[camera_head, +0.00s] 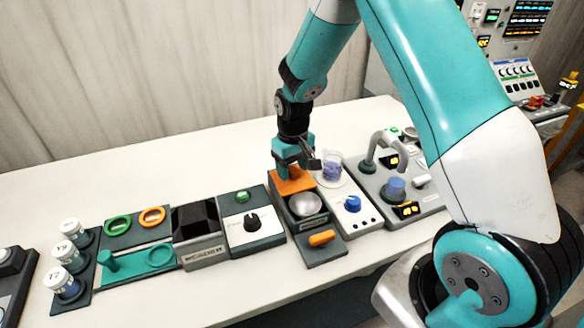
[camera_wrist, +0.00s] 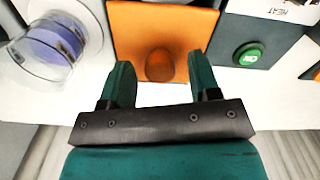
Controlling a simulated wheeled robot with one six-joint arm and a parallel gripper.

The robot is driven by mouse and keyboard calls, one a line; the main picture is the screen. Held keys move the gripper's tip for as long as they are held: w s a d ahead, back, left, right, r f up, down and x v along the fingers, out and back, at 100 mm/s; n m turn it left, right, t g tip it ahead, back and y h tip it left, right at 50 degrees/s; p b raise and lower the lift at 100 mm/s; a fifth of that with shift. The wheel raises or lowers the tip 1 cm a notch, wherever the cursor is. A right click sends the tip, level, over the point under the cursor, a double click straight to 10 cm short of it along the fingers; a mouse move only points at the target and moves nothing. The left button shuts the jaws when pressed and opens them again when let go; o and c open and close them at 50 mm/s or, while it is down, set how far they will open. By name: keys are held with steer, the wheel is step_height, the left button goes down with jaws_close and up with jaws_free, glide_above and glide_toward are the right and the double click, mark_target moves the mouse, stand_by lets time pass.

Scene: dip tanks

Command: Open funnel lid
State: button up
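The orange lid (camera_head: 292,184) lies flat at the back of a dark station. In the wrist view the lid (camera_wrist: 135,25) shows as an orange plate with a rounded knob (camera_wrist: 159,65) near its edge. My gripper (camera_head: 297,165) is over the lid, pointing down. In the wrist view my gripper (camera_wrist: 161,62) is open, with one green finger on each side of the knob and visible gaps between. Whether the fingers are at the knob's height I cannot tell.
A silver bowl (camera_head: 306,205) and an orange handle (camera_head: 322,238) are in front of the lid. A glass beaker (camera_head: 332,165) with purple liquid stands close on the right. The table behind is clear.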

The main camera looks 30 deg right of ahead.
mark_target(293, 170)
steer(key=shift+r, duration=0.1)
step_height(293, 170, up, 17)
steer(key=b, duration=0.2)
stand_by(0.4)
steer(key=shift+r, duration=0.1)
